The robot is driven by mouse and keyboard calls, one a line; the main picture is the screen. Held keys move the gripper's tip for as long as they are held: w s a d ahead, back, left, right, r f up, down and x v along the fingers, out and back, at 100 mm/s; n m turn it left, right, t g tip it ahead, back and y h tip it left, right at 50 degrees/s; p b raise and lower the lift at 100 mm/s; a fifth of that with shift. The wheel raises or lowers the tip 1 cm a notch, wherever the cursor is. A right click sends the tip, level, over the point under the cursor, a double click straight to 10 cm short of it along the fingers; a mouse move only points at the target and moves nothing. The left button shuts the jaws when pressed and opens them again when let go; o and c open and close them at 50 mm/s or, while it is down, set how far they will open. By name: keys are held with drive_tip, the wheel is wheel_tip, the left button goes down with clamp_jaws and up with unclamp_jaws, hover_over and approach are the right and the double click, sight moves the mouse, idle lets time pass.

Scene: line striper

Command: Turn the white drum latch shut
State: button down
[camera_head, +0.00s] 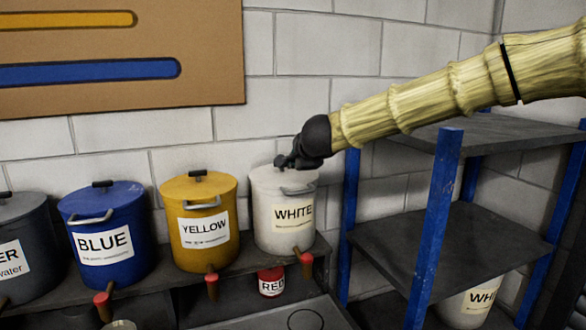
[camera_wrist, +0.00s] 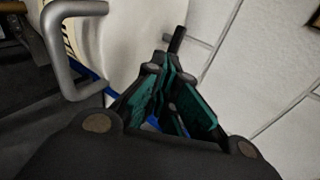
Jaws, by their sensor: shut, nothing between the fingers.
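The white drum (camera_head: 268,225) with its "WHITE" label stands at the right end of the bench. A grey bar handle (camera_head: 298,190) is on its upper front; this handle (camera_wrist: 62,50) is large at the left of the wrist view. My gripper (camera_head: 284,162) is at the drum's lid, fingers shut and empty. In the wrist view the fingers (camera_wrist: 168,70) lie over the pale drum (camera_wrist: 130,38). A short dark bar (camera_wrist: 177,38) shows just beyond the fingertips; I cannot tell whether they touch it. My gripper hides much of the lid top, and I cannot make out which part is the latch.
A yellow drum (camera_head: 180,240) and a blue drum (camera_head: 130,205) stand to the left, with a dark drum beyond. A small red can (camera_head: 270,280) sits below. A blue-posted shelf (camera_head: 437,220) stands at the right, under my arm. The block wall is close behind.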

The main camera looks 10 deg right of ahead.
drive_tip(key=v, duration=0.6)
drive_tip(key=shift+w+d+b, duration=0.1)
drive_tip(key=shift+b, duration=0.3)
drive_tip(key=shift+w, duration=0.15)
